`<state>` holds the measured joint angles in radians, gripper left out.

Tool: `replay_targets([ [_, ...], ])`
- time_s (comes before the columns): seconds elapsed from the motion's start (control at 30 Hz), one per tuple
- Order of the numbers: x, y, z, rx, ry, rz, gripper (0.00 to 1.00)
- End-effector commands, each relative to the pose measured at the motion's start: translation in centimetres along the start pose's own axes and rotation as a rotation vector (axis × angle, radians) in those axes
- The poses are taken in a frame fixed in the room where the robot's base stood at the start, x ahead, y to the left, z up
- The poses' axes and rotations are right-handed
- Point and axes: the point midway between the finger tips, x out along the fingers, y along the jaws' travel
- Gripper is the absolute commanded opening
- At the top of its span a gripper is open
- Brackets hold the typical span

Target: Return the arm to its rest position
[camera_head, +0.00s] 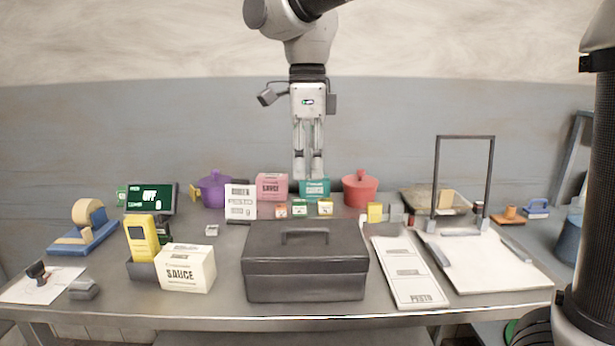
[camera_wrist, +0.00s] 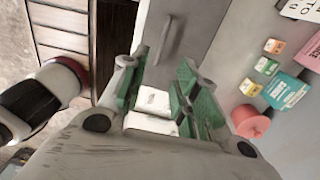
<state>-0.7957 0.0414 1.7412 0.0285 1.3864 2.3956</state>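My arm comes down from the top of the head view. The fingertips overlap the teal sauce box (camera_head: 314,189) in the head view; whether they touch it I cannot tell, but they look above it.
A dark lidded case (camera_head: 305,270) stands at the front middle. A pink sauce box (camera_head: 271,186), red pot (camera_head: 360,190) and purple pot (camera_head: 215,190) stand at the back. A dark upright frame (camera_head: 491,180) rises at the right. A cream sauce box (camera_head: 187,270) is left of the case.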

Motion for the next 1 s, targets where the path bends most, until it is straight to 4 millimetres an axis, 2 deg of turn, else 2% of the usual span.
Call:
replay_targets([
  [0.27, 0.0, 0.0, 0.0, -0.007, 0.0, 0.0, 0.31],
  [0.37, 0.0, -0.1, 0.1, -0.084, -0.002, -0.002, 0.31],
  [0.47, 0.0, -0.4, 0.4, -0.288, -0.015, -0.019, 0.31],
  [0.5, 0.4, -0.5, 0.5, -0.403, -0.018, -0.026, 0.31],
  [0.67, 3.3, 0.2, -0.8, -0.948, -0.006, -0.035, 0.31],
  [0.77, 4.4, 0.8, -3.9, -1.26, -0.001, -0.065, 0.31],
  [0.87, 5.2, 1.5, -8.5, -1.531, 0.017, -0.111, 0.31],
  [0.97, 6.0, 2.8, -14.2, -1.75, 0.059, -0.165, 0.31],
  [1.0, 6.4, 3.6, -16.8, -1.82, 0.084, -0.189, 0.31],
])
